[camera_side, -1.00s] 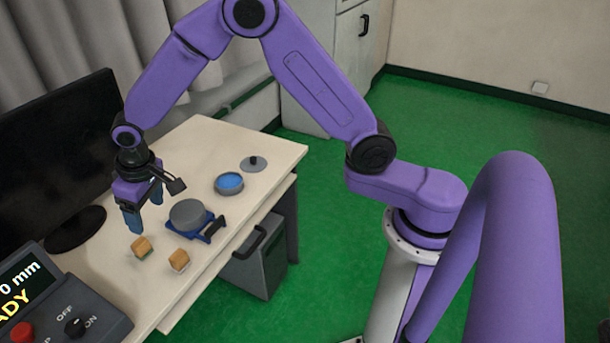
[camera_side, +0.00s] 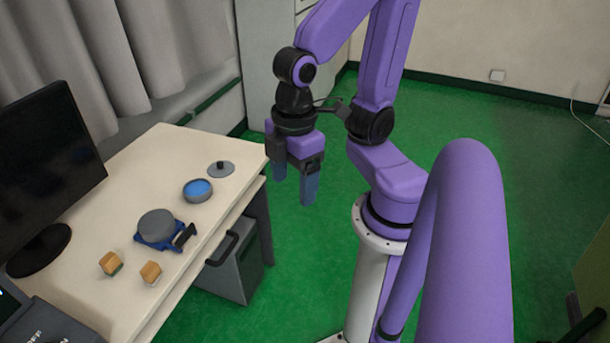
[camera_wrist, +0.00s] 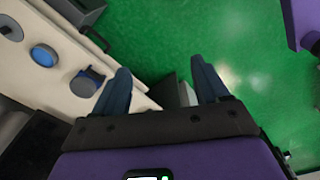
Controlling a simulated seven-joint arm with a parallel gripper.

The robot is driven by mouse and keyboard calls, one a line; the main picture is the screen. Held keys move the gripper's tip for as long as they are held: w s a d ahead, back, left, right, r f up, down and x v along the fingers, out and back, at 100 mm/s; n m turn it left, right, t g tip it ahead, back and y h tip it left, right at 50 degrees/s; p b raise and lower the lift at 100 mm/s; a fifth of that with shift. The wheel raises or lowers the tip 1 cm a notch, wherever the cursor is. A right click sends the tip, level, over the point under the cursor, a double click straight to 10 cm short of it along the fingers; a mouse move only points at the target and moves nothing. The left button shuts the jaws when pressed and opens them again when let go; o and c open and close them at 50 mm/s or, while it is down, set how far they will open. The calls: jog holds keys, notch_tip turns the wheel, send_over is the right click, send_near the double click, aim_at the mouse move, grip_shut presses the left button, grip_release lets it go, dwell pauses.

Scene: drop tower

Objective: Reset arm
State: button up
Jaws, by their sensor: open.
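My gripper (camera_side: 294,178) is open and empty, pointing down. It hangs over the green floor to the right of the table (camera_side: 232,205), clear of everything on it. In the wrist view my two blue fingers (camera_wrist: 163,88) are spread with a gap between them. A grey round pot on a blue base (camera_side: 156,228) stands on the table. Two small wooden blocks, a left one (camera_side: 111,263) and a right one (camera_side: 150,272), lie in front of it. A grey dish with blue contents (camera_side: 197,190) and a grey lid with a knob (camera_side: 221,169) lie farther back.
A black monitor (camera_side: 50,170) stands at the table's left side. A dark control box (camera_side: 40,325) is partly cut off at the bottom left. A grey drawer unit (camera_side: 232,268) stands under the table. The green floor (camera_side: 300,255) around my gripper is open.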

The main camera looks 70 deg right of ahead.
jog(key=shift+s+d+n, duration=0.3)
jog(key=shift+s+d, duration=0.35)
jog(key=shift+s, duration=0.25)
